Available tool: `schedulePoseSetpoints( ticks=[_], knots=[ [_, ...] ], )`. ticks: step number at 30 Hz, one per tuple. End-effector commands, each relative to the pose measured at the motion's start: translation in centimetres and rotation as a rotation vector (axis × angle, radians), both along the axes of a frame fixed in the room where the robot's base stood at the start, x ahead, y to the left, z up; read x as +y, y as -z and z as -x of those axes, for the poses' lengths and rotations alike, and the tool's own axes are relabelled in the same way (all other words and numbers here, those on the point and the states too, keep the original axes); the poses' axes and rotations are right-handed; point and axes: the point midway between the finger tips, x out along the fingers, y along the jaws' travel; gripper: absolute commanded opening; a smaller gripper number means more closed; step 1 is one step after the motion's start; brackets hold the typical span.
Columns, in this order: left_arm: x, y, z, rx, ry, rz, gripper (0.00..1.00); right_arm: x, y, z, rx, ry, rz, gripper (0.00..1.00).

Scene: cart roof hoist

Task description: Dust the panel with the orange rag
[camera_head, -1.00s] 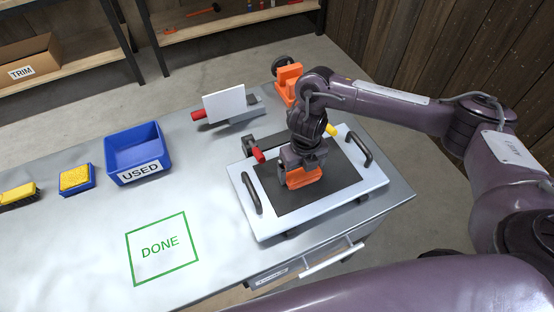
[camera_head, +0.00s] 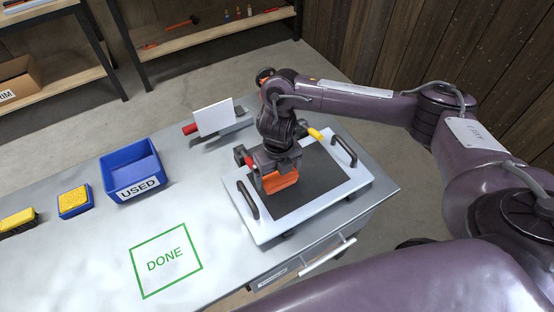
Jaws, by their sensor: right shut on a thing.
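The panel (camera_head: 313,187) is a dark rectangle in a light frame with two black handles, lying on the bench. My right gripper (camera_head: 275,174) is shut on the orange rag (camera_head: 281,182) and holds it at the left part of the dark surface. The rag's lower edge looks to be at the surface; the gripper hides its upper part. My left gripper is not in view.
A blue USED bin (camera_head: 131,170), a yellow-topped blue block (camera_head: 74,201) and a yellow brush (camera_head: 18,221) stand on the left of the bench. A green DONE square (camera_head: 166,259) is empty. A white plate (camera_head: 214,117) stands in a holder behind the panel.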

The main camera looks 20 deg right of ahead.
Motion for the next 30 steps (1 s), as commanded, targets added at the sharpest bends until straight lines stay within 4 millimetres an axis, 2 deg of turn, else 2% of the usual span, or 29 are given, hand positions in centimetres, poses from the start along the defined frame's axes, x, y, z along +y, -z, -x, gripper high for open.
schedulePoseSetpoints(
  ticks=[1, 10, 30],
  knots=[
    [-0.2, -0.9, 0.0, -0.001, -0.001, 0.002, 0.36, 0.0, -1.0, 0.0, 0.000, 0.001, 0.000, 0.69],
    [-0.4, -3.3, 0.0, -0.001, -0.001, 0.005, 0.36, -0.1, -3.4, -0.2, 0.000, 0.008, 0.000, 0.69],
    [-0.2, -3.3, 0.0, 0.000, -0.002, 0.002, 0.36, -0.2, -3.4, -0.2, -0.001, 0.020, 0.000, 0.69]
  ],
)
